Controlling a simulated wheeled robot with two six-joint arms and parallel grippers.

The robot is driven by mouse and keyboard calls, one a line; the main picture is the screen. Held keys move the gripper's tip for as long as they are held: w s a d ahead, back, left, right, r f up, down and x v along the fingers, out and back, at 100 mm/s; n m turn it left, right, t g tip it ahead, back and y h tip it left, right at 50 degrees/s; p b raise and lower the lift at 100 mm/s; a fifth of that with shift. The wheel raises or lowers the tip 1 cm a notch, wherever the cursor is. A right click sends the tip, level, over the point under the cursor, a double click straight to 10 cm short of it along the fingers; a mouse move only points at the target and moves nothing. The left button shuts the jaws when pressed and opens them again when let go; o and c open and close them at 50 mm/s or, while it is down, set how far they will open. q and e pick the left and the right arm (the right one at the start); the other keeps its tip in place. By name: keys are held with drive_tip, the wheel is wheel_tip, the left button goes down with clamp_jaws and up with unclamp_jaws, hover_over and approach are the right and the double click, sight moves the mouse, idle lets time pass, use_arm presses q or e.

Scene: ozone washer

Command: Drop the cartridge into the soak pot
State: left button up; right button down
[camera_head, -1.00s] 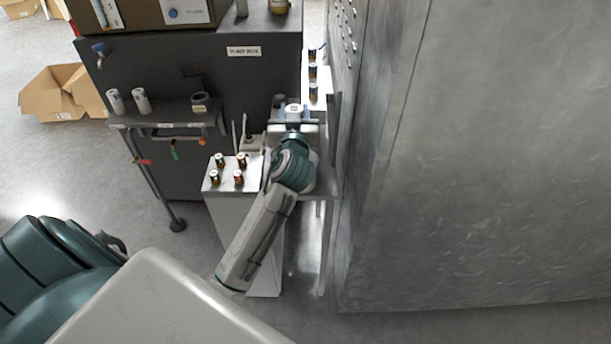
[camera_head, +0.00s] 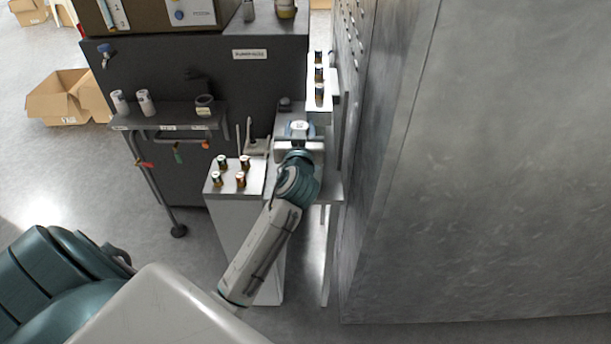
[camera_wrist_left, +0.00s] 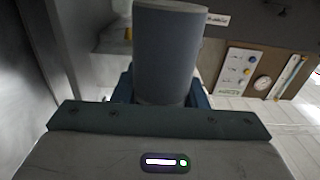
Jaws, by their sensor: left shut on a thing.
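A smooth grey cylinder, which I take to be the cartridge (camera_wrist_left: 168,55), stands upright between the jaws in the left wrist view. My left gripper (camera_head: 299,138) is shut on it. In the head view only the pale round top of the cartridge (camera_head: 299,126) shows, over the narrow gap between the dark cabinet and the tall grey wall. A small dark pot with a pale label (camera_head: 204,106) stands on the shelf left of the gripper; I cannot tell whether it is the soak pot. My right gripper is not in view.
A white stand (camera_head: 223,184) with several small cans is close left of my forearm. A pale ledge (camera_head: 311,101) with 3 cans is behind the gripper. A tall grey wall (camera_head: 480,150) closes the right side. Two white cylinders (camera_head: 146,103) stand on the dark shelf (camera_head: 178,115).

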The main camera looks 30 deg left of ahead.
use_arm(q)
drive_tip(key=o, duration=1.1)
drive_tip(key=shift+s+d, duration=0.15)
drive_tip(key=shift+s, duration=0.05)
drive_tip(key=b+v, duration=0.2)
drive_tip(key=v, duration=0.8)
drive_tip(key=shift+s, duration=0.15)
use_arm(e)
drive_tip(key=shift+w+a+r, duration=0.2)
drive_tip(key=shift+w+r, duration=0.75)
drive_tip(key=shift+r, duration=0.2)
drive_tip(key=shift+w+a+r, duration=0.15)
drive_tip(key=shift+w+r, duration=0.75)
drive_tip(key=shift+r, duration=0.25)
use_arm(q)
drive_tip(key=shift+d, duration=0.1)
